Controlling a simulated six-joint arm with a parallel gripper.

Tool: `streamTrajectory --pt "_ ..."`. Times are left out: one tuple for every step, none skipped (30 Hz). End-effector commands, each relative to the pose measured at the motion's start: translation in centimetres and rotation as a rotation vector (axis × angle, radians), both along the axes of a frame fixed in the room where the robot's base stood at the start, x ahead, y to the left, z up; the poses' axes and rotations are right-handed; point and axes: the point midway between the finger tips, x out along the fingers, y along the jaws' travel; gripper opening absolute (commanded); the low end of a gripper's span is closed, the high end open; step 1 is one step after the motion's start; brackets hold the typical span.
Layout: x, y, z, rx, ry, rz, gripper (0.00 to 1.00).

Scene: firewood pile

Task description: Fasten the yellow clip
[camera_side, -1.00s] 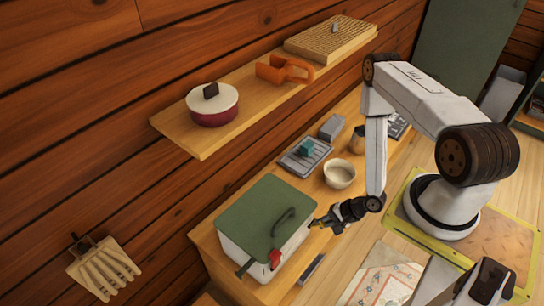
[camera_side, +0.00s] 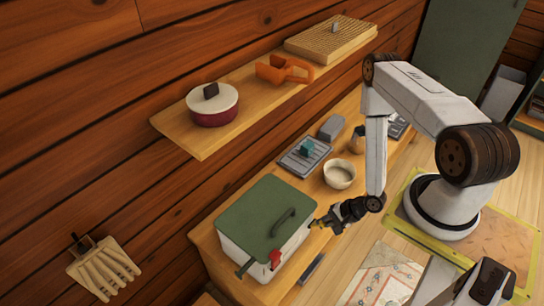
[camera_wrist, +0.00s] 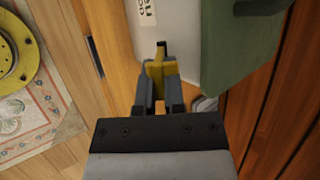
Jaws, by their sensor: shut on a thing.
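A white box (camera_side: 250,250) with a green lid (camera_side: 262,212) stands near the end of the wooden bench, its lid lying on top. The yellow clip (camera_wrist: 161,66) is at the side of the box facing my gripper. In the side view the clip (camera_side: 315,223) is small and partly hidden by my gripper (camera_side: 322,221). In the wrist view my gripper (camera_wrist: 160,92) has its two fingers on either side of the clip, shut on it. I cannot tell whether the yellow clip is latched.
A cream bowl (camera_side: 340,174), a grey tray (camera_side: 303,157) with a teal block and a grey block (camera_side: 332,127) stand farther back on the bench. A shelf (camera_side: 200,142) with a red pot hangs above.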

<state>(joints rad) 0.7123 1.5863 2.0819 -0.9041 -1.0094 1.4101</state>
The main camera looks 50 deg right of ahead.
Motion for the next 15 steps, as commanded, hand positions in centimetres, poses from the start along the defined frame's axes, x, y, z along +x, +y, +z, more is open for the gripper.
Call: streamTrajectory --pt "-0.02 0.01 0.01 0.000 0.000 0.000 0.00" --pt "-0.02 0.01 0.01 0.000 0.000 0.000 0.00" --pt "-0.02 0.01 0.01 0.000 0.000 0.000 0.00" --pt "-0.02 0.01 0.01 0.000 0.000 0.000 0.00" --pt "-0.02 0.01 0.01 0.000 0.000 0.000 0.00" --pt "-0.02 0.01 0.01 0.000 0.000 0.000 0.00" --pt "-0.02 0.01 0.01 0.000 0.000 0.000 0.00" --pt "-0.02 0.01 0.01 0.000 0.000 0.000 0.00" --pt "-0.02 0.01 0.01 0.001 0.000 -0.001 0.00" --pt "-0.02 0.01 0.01 0.001 0.000 -0.001 0.00" --pt "-0.02 0.01 0.01 0.000 0.001 0.000 0.00" --pt "-0.01 0.00 0.02 0.000 0.003 0.000 0.00" --pt "0.02 0.00 0.04 0.001 0.006 0.001 0.00" --pt "0.05 0.01 0.06 0.000 0.012 0.001 0.00" --pt "0.10 0.01 0.10 0.001 0.022 0.002 0.00"
